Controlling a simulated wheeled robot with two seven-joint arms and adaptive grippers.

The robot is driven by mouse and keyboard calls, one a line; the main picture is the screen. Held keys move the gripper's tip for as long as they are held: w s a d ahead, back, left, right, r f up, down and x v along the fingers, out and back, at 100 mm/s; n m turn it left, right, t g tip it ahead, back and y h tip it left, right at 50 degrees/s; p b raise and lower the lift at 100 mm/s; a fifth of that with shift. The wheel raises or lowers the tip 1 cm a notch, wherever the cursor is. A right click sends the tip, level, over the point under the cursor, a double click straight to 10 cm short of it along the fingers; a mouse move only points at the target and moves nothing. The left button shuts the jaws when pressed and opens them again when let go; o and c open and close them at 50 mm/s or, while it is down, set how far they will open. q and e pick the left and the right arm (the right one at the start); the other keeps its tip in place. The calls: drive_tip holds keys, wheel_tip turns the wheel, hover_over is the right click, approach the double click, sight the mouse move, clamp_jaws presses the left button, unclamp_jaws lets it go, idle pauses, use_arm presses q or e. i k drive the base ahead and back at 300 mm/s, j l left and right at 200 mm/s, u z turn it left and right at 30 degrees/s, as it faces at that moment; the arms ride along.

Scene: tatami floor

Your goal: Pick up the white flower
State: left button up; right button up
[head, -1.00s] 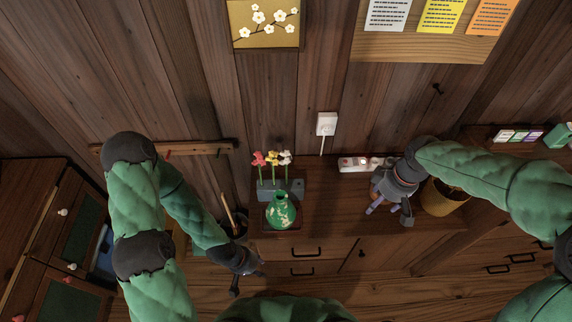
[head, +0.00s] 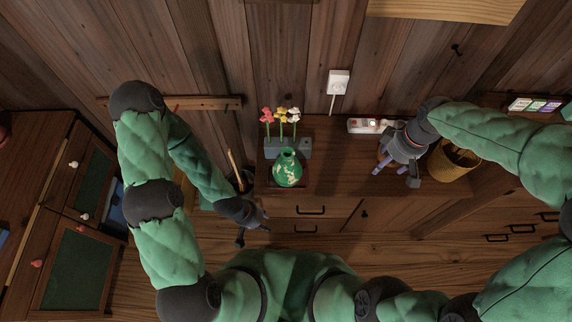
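The white flower (head: 295,113) stands upright at the right end of a row of three, beside a yellow flower (head: 281,113) and a red flower (head: 266,114). Their stems go down to a grey block-shaped holder (head: 304,147) on the cabinet top. A green vase with a pale pattern (head: 288,168) stands in front of the holder. My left gripper (head: 243,238) is low, left of the vase and in front of the cabinet, apart from the flowers; its finger opening is too small to read. My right gripper (head: 385,166) is over the cabinet top, right of the flowers, with its fingers apart.
A power strip (head: 366,126) lies at the back of the cabinet top (head: 335,165). A yellow-brown basket (head: 454,162) stands right of my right gripper. A wooden rail (head: 200,103) is on the wall at left. The cabinet top between vase and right gripper is clear.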

sight(294, 119)
drive_tip(key=i+j+z, duration=0.2)
drive_tip(key=j, duration=0.45)
drive_tip(key=i+j+z, duration=0.2)
drive_tip(key=j, duration=0.45)
drive_tip(key=j+z, duration=0.2)
drive_tip(key=j, duration=0.45)
